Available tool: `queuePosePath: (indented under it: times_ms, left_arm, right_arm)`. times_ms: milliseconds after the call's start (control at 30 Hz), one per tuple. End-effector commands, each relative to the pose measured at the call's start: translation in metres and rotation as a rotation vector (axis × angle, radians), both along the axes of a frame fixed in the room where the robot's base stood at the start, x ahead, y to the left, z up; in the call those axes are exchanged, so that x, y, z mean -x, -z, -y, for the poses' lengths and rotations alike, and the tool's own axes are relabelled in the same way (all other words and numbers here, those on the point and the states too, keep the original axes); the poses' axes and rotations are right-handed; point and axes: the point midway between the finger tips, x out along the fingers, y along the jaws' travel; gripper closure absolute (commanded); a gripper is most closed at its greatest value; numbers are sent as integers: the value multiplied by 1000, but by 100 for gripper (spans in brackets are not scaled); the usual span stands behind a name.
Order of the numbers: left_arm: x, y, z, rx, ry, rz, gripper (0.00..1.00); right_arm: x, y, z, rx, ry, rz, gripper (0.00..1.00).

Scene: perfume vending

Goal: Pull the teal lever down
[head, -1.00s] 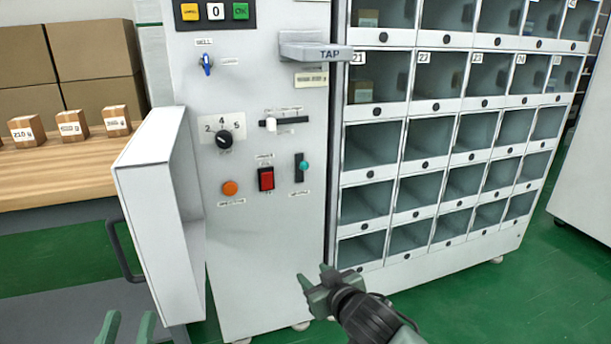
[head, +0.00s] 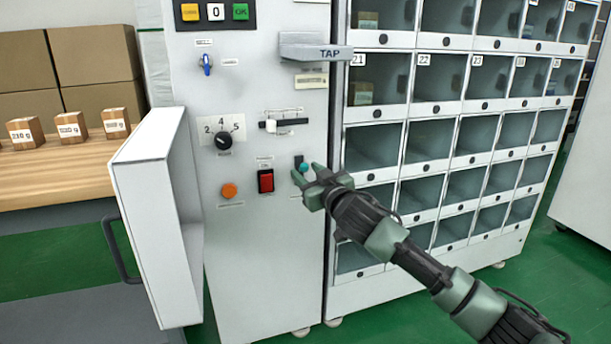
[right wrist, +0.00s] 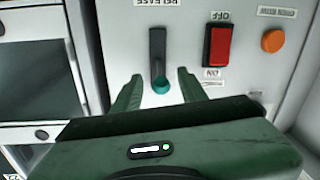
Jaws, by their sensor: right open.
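The teal lever knob (head: 305,168) sits on a dark slot at the right side of the machine's front panel, partly hidden by my right gripper. In the right wrist view the knob (right wrist: 161,86) shows between the two fingertips, at the end of the dark slot away from the RELEASE label. My right gripper (head: 308,174) is open, with one finger on each side of the knob. I cannot tell whether the fingers touch it. My left gripper is not in view.
A red switch (head: 265,181) and an orange button (head: 229,190) are left of the lever. A white slider (head: 271,126) and the TAP shelf (head: 316,51) are above. The open white door (head: 150,220) stands out at left. Compartments (head: 373,147) fill the right.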

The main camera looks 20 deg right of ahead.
Motion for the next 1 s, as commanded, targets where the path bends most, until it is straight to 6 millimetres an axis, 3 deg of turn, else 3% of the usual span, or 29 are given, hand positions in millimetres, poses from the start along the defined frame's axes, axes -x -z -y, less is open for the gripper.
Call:
queuePosePath:
  times_ms: [133, 433, 600, 833, 1000]
  left_arm:
    - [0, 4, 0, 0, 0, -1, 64]
    - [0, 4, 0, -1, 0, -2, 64]
    - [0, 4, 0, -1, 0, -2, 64]
    - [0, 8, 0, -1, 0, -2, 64]
    - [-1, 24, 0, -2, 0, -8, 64]
  right_arm:
    - [-11, 0, -1, 1, 1, 0, 58]
    - [-13, 0, -2, 1, 0, 0, 58]
    - [-13, 0, -2, 1, 1, 0, 100]
    - [-13, 2, -2, 0, 0, 5, 100]
    - [-12, 9, -2, -2, 1, 40, 100]
